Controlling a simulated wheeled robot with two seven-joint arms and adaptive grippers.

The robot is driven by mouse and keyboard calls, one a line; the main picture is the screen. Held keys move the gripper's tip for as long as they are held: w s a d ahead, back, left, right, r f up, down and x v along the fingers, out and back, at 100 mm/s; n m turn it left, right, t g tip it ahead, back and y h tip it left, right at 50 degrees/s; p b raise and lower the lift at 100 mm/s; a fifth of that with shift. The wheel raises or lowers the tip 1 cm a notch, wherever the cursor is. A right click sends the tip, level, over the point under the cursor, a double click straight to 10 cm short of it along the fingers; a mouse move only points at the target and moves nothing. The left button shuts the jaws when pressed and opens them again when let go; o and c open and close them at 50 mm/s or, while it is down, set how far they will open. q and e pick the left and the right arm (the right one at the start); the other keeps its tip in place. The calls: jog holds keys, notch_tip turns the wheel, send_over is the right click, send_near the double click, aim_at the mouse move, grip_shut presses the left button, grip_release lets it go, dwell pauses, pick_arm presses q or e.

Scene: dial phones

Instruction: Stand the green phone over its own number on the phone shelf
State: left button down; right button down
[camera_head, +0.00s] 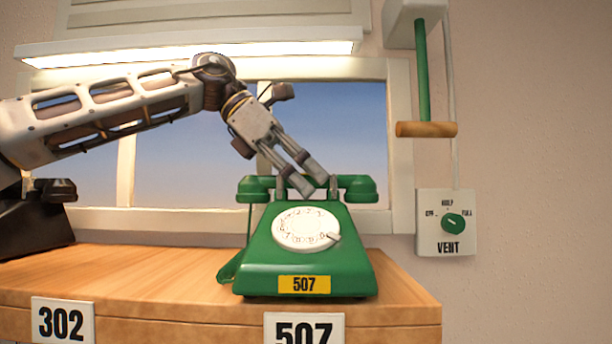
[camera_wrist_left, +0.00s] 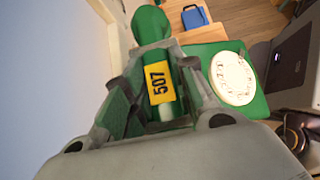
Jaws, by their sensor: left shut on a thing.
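The green phone (camera_head: 308,262) stands upright on the wooden phone shelf (camera_head: 150,285), above the white number plate 507 (camera_head: 304,330). Its yellow label (camera_head: 304,285) also reads 507. My left gripper (camera_head: 308,188) reaches down from the upper left and is shut on the handset (camera_head: 357,187) at its middle. In the left wrist view the handset, with a yellow 507 label (camera_wrist_left: 160,82), lies between my fingers, and the white dial (camera_wrist_left: 233,78) shows beside it. The phone's base appears to rest on the shelf. My right gripper is not in view.
A black phone (camera_head: 35,215) stands at the left above the plate 302 (camera_head: 62,320). The shelf ends just right of the green phone. A vent dial box (camera_head: 446,222) and a green rod with a wooden handle (camera_head: 425,129) are on the right wall.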

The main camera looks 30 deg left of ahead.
pick_arm(q)
jog(key=shift+f, duration=0.15)
dwell(0.7)
jog(key=c, duration=1.1)
grip_release()
jog(key=shift+f, duration=0.15)
jog(key=shift+v, duration=3.8)
